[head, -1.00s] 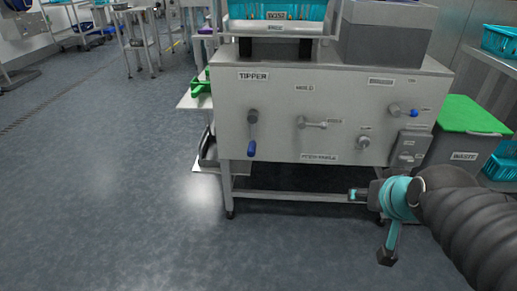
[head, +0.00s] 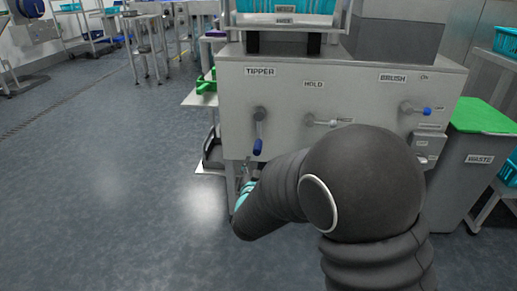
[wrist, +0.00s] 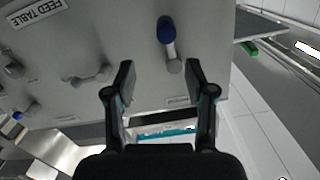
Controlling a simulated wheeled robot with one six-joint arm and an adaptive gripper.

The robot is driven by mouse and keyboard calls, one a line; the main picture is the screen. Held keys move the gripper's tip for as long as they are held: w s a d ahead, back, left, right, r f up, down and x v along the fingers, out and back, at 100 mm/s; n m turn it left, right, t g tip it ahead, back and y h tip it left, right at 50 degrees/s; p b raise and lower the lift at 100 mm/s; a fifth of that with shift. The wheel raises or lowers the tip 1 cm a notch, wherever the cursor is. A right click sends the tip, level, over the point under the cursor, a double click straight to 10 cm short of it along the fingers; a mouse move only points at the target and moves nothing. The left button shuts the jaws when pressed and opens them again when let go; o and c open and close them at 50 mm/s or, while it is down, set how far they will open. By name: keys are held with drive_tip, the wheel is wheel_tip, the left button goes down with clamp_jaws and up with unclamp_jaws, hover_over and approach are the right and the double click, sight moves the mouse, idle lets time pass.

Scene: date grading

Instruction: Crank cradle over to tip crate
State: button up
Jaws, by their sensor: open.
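The tipper crank (head: 259,114) is on the left of the grey panel, under the TIPPER label. Its arm hangs down to a blue grip (head: 258,146). In the wrist view, turned upside down, the blue grip (wrist: 166,30) is at the top with its hub (wrist: 174,66) below. My gripper (wrist: 160,76) is open, its fingers either side of the hub in the picture and nothing between them; I cannot tell the depth gap. In the head view my arm mostly hides it, just below the grip. The teal crate (head: 290,6) sits level in the cradle (head: 284,18), cut by the top edge.
A HOLD lever (head: 320,122) and a BRUSH lever (head: 415,108) are to the crank's right. A WASTE bin (head: 480,165) with a green lid stands at right. Green trays (head: 206,84) lie on a shelf at the panel's left.

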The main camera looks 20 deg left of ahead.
sight(258, 145)
drive_tip(key=shift+t+h, duration=0.3)
drive_tip(key=shift+t, duration=0.1)
drive_tip(key=x, duration=0.4)
drive_tip(key=a+f+x, duration=0.1)
drive_tip(key=x, duration=0.8)
drive_tip(key=shift+a+f, duration=0.2)
drive_tip(key=shift+a, duration=0.1)
clamp_jaws()
